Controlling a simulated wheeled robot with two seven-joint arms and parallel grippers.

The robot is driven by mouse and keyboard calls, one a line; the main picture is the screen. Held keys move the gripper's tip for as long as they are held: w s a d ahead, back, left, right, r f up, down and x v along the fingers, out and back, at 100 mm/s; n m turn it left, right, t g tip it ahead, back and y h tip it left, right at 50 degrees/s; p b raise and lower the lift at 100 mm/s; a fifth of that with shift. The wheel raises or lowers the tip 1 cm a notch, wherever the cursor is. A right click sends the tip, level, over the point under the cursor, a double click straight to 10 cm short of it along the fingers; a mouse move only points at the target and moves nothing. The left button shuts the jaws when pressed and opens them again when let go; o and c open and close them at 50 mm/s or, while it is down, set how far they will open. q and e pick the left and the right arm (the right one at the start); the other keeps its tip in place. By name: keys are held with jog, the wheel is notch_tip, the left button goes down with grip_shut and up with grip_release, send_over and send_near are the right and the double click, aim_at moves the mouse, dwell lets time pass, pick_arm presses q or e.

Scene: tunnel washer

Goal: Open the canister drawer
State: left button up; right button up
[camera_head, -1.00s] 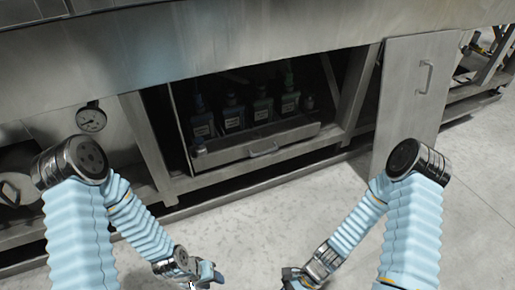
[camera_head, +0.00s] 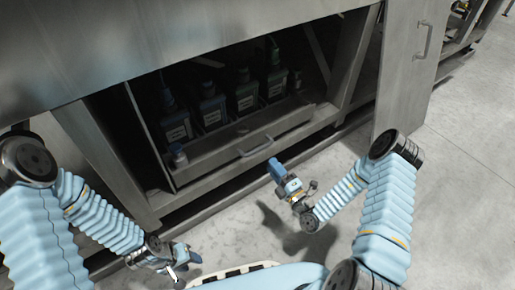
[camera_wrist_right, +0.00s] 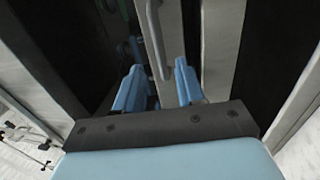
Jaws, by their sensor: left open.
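The canister drawer (camera_head: 212,157) is a grey metal tray inside the open cabinet bay, with a bar handle (camera_head: 257,147) on its front. Several dark canisters (camera_head: 211,108) with pale labels stand in it. My right gripper (camera_head: 277,168) is open in front of the drawer, just below and right of the handle. In the right wrist view, the blue fingers of my right gripper (camera_wrist_right: 158,82) are apart, and the handle (camera_wrist_right: 157,38) lies ahead between them; I see no grip on it. My left gripper (camera_head: 187,258) is open and empty, low at the left above the floor.
A grey cabinet door (camera_head: 408,62) with its own handle stands open at the right of the bay. A frame post (camera_head: 352,55) and a lower rail (camera_head: 190,197) border the bay. Clear concrete floor (camera_head: 463,170) lies at the right.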

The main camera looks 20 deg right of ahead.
aim_at(259, 147)
jog(key=x, duration=0.9)
jog(key=shift+b, duration=0.4)
grip_shut()
